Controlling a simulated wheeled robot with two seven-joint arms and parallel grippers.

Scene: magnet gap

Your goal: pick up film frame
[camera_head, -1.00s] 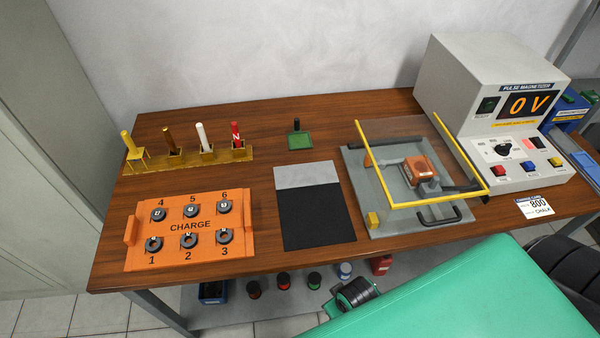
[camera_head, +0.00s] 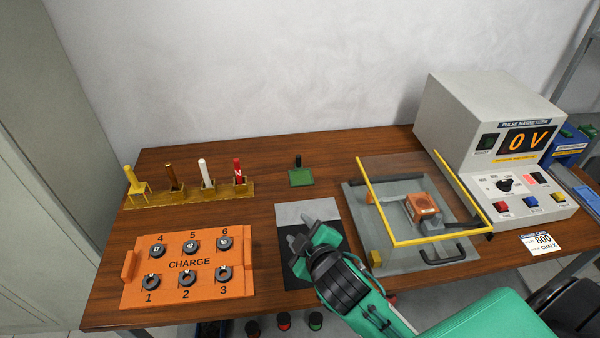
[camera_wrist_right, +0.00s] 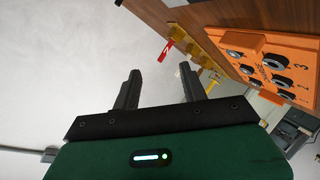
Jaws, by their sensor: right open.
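The film frame looks to be the small green square with an upright black handle (camera_head: 301,177), lying flat on the wood table behind the grey and black mat (camera_head: 307,211). My right gripper (camera_head: 300,238) is over the mat, in front of the green square and apart from it. In the right wrist view its two dark fingers (camera_wrist_right: 160,78) are spread with nothing between them, and the green square does not show there. My left gripper is not in view.
To the left stand an orange charge tray (camera_head: 190,291) with several dark rings and a yellow rack (camera_head: 190,196) with upright sticks. To the right are a yellow-framed clear guard (camera_head: 364,197) over a grey fixture and the pulse magnetizer (camera_head: 480,105).

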